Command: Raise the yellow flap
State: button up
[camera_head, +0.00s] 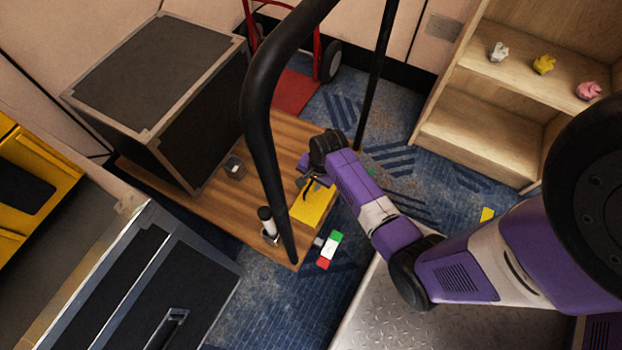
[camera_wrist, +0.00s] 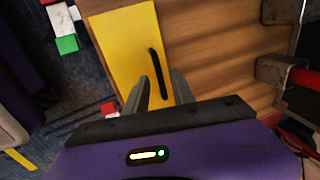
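The yellow flap (camera_head: 318,207) lies flat on the wooden deck, near its front right corner. In the wrist view the flap (camera_wrist: 118,42) is a yellow panel with a long black handle (camera_wrist: 156,68) along its right part. My gripper (camera_head: 312,184) is over the flap, pointing down at it. In the wrist view its two fingers (camera_wrist: 160,77) are apart, and the lower part of the handle shows between them. The fingers do not look closed on the handle. I cannot tell how far above the flap the fingertips are.
A bent black rail (camera_head: 259,120) rises beside the flap. A large black case (camera_head: 155,75) stands on the wooden deck (camera_head: 215,195). Coloured blocks (camera_head: 328,250) lie on the blue floor. A wooden shelf (camera_head: 490,120) with small figures is at right.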

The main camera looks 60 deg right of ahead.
jog(key=shift+c, duration=0.2)
grip_shut()
dwell(1.3)
